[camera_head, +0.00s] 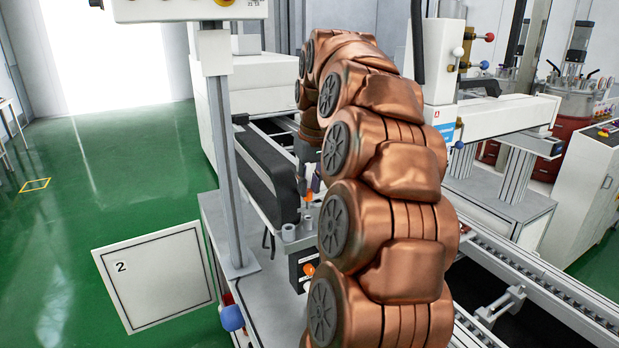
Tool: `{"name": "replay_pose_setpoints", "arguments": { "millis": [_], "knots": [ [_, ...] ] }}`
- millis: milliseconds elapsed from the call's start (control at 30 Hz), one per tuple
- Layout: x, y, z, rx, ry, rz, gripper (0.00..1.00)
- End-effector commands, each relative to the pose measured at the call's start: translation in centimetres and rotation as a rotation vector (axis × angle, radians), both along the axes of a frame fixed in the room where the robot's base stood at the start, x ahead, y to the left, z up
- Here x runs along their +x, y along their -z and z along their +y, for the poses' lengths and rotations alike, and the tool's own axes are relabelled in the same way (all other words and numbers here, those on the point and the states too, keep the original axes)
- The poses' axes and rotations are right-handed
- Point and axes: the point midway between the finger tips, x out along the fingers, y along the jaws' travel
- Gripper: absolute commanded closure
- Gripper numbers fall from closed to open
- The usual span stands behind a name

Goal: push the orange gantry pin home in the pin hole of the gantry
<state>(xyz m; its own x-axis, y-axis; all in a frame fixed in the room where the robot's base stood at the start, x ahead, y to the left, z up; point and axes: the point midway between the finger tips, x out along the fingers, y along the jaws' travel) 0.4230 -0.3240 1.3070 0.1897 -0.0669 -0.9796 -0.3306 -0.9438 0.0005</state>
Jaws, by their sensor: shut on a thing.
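My gripper (311,182) points down beside the black conveyor end, partly hidden behind my copper-coloured arm. It is shut on a small orange piece, the gantry pin (308,197), of which only a little shows just below the fingers. The pin hole of the gantry cannot be made out; my arm covers much of that area. I cannot tell whether the pin touches or sits in the hole.
A black conveyor belt (268,172) lies left of my gripper. A grey post (228,170) rises at the left. A roller conveyor (540,275) runs at the right. Green floor is free at the left.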

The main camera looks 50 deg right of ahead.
Motion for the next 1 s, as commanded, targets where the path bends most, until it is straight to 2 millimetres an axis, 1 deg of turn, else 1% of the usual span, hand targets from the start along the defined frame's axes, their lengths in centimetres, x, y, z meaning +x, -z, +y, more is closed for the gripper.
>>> {"name": "replay_pose_setpoints", "arguments": {
  "millis": [100,1000],
  "knots": [
    [-0.05,0.79,0.04,0.002,0.000,0.003,1.00],
    [-0.23,1.00,0.11,0.002,0.000,0.000,1.00]
  ]
}}
